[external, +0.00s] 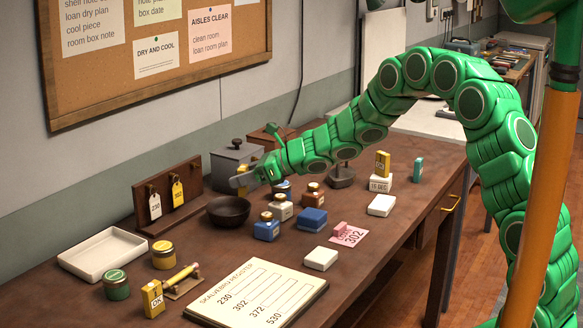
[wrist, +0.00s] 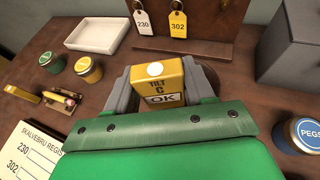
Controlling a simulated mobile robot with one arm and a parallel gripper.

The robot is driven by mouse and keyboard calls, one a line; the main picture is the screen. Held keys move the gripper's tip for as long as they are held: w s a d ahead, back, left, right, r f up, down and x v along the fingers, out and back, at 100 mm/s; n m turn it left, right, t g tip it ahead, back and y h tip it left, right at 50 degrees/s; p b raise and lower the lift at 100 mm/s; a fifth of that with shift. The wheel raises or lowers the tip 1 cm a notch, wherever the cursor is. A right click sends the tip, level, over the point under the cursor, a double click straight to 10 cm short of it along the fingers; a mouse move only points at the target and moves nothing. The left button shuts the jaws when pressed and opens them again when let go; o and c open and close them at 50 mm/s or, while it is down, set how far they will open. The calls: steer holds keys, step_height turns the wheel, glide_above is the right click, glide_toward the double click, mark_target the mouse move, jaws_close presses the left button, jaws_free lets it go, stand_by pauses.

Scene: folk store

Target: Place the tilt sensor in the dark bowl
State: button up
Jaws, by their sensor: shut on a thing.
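My gripper (external: 243,181) is shut on the tilt sensor, a small yellow box marked "TILT C" and "OK" (wrist: 162,82), seen between the grey fingers in the wrist view. In the external view the gripper mostly hides it. The dark bowl (external: 229,213) stands on the brown table, just below and slightly left of the gripper in the external view. The gripper is above the table, apart from the bowl. In the wrist view the bowl is mostly hidden behind the box and fingers.
A white tray (external: 104,251) is at left. A register board (external: 258,292) lies in front.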

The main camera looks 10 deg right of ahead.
steer(key=shift+w+a+f, duration=0.55)
steer(key=shift+w+f, duration=0.3)
steer(key=shift+f, duration=0.2)
steer(key=shift+w+a+f, duration=0.6)
steer(key=shift+w+f, duration=0.3)
steer(key=shift+f, duration=0.1)
steer(key=shift+w+a+f, duration=0.55)
steer(key=shift+w+f, duration=0.3)
steer(key=shift+f, duration=0.2)
steer(key=shift+w+a+f, duration=0.1)
steer(key=shift+f, duration=1.6)
steer(key=shift+f, duration=0.15)
steer(key=o, duration=0.8)
steer(key=shift+r, duration=0.2)
steer(key=v, duration=1.2)
